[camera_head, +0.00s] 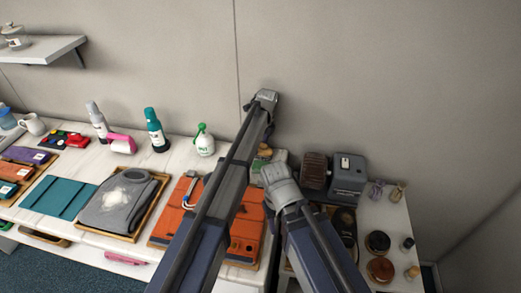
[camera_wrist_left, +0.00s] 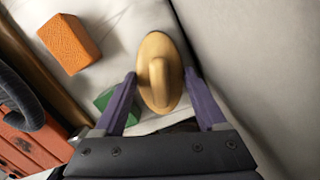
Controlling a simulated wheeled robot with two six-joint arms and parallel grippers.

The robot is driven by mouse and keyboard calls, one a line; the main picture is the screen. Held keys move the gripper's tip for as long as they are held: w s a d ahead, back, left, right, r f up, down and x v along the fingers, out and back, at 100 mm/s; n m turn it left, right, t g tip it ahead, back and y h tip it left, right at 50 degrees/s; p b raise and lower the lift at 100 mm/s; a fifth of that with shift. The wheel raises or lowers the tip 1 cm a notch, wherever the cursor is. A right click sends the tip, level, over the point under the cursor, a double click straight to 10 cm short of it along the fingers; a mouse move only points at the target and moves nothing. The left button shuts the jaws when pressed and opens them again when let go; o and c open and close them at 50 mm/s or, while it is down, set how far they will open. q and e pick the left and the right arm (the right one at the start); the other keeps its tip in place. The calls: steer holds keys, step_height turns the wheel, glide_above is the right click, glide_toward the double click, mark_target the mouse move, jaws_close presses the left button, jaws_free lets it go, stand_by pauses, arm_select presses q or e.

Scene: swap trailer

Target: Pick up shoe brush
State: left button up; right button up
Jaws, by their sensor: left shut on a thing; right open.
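The shoe brush (camera_wrist_left: 159,57) appears in the left wrist view as a tan oval wooden body with a raised ridge along its middle. My left gripper (camera_wrist_left: 160,82) has its two purple fingers on either side of the brush and is shut on it. In the head view the left arm reaches to the back of the table, and a small tan part of the brush (camera_head: 264,152) shows beside it. My right arm ends lower in the head view, and its gripper's fingers are hidden.
An orange block (camera_wrist_left: 69,44) and a green block (camera_wrist_left: 118,107) lie near the brush. An orange leather bag (camera_head: 245,232) lies in front. A grey machine (camera_head: 347,176) stands right, with several jars and round tins. The wall is close behind.

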arm_select(q)
steer(key=shift+s+r+p, duration=0.25)
steer(key=shift+r+p, duration=0.35)
step_height(320, 180, up, 11)
steer(key=p, duration=1.1)
steer(key=s+a, duration=0.2)
steer(key=s, duration=0.7)
steer(key=s+a, duration=0.2)
steer(key=s, duration=0.8)
steer(key=shift+f+b, duration=0.35)
arm_select(e)
step_height(320, 180, up, 12)
steer(key=shift+f, duration=0.25)
